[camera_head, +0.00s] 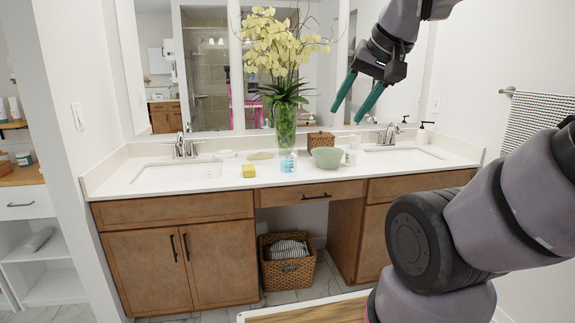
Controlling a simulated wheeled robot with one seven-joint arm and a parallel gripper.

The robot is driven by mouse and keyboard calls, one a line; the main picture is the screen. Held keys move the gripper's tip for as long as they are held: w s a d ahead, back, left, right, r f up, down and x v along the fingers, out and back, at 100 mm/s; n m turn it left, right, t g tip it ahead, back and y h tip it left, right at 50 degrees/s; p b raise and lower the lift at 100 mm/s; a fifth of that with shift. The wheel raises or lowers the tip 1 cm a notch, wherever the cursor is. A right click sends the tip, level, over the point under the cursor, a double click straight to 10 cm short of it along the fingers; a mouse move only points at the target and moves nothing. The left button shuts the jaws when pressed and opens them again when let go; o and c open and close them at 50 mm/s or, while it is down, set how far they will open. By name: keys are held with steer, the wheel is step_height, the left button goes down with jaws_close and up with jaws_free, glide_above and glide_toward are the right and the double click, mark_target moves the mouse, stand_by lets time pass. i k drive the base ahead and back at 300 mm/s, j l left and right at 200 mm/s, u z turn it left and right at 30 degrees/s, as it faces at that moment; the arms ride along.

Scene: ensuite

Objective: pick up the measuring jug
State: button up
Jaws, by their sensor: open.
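The measuring jug (287,164) appears to be the small clear vessel with blue on it, standing upright on the white countertop (240,200) near its front edge. It is small in the picture, so details such as its handle are hard to tell. My gripper (354,107) has two teal fingers, spread apart and empty. It hangs in the air in front of the mirror, above and to the right of the jug, well clear of it.
Close to the jug stand a green bowl (327,157), a yellow block (248,170), a glass vase (285,127) with yellow flowers and a woven box (321,141). Sinks lie left (178,172) and right (402,158). A basket (287,262) sits below the counter.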

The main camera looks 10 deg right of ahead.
mark_target(289, 156)
steer(key=i+l+u, duration=0.1)
steer(key=i+l, duration=0.2)
steer(key=i+l+u, duration=0.1)
steer(key=i+l, duration=0.15)
steer(key=i+l+u, duration=0.1)
steer(key=i+l, duration=0.15)
steer(key=l, duration=0.2)
steer(key=i+l+u, duration=0.1)
steer(key=i+l, duration=0.15)
steer(key=i+l+u, duration=0.1)
steer(key=i+l, duration=0.15)
steer(key=l, duration=0.25)
steer(key=i+l+u, duration=0.1)
steer(key=l, duration=0.3)
steer(key=i, duration=0.1)
